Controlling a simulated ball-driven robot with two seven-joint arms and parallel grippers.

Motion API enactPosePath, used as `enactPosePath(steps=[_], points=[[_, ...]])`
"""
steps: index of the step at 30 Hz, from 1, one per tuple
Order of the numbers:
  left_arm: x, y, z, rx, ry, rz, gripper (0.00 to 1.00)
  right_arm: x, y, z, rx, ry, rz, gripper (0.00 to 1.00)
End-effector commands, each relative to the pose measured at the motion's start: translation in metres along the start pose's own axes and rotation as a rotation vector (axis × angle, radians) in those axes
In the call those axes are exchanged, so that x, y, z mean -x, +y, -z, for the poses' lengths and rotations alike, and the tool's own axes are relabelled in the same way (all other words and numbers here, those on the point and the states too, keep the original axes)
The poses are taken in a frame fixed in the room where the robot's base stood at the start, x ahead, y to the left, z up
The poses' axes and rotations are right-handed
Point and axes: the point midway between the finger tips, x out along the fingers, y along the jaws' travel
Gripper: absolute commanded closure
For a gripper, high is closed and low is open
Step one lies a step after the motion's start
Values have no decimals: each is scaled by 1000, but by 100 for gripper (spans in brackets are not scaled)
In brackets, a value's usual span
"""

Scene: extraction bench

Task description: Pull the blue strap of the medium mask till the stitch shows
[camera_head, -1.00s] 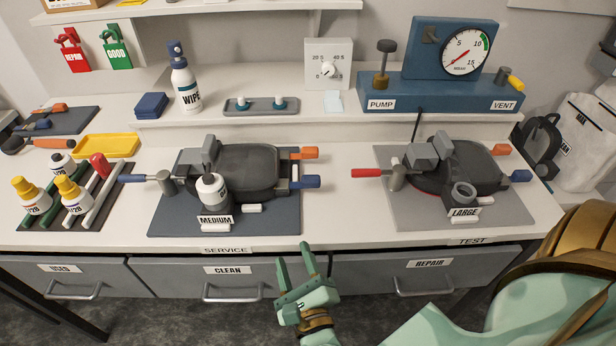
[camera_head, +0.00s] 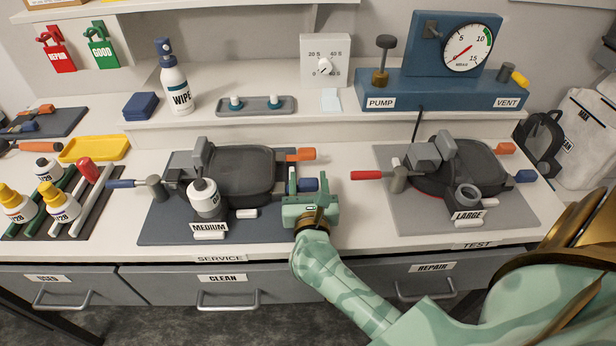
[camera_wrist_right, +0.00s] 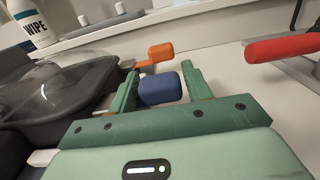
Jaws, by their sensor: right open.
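The medium mask (camera_head: 241,173) is dark grey and lies on the dark service mat (camera_head: 165,222), behind its MEDIUM label. Its blue strap end (camera_head: 309,184) sticks out at the mask's right side, with an orange strap end (camera_head: 301,154) behind it. My right gripper (camera_head: 307,186) is at the blue strap end. In the right wrist view the blue strap end (camera_wrist_right: 160,89) sits between the two open green fingers, with the orange strap end (camera_wrist_right: 156,56) beyond. I see no stitch on the blue strap. My left gripper is not in view.
The large mask (camera_head: 462,165) sits on the grey test mat (camera_head: 520,210) to the right, with a red-handled lever (camera_head: 366,175) pointing toward my right gripper. Drawers lie below the bench edge.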

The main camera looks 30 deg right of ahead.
Motion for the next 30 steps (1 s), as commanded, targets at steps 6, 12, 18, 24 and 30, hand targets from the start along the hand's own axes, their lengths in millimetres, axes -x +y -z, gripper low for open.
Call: enactPosePath(steps=[6, 12, 18, 24, 30], points=[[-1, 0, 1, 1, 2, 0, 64, -14, 0, 0, 1, 0, 0, 51], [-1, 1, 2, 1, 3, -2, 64, -14, 0, 0, 1, 1, 0, 51], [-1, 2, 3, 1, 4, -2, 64, -14, 0, 0, 1, 1, 0, 98], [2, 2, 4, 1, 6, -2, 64, -14, -11, 0, 4, 0, 1, 100], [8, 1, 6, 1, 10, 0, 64, -14, -37, 0, 4, 1, 0, 100]])
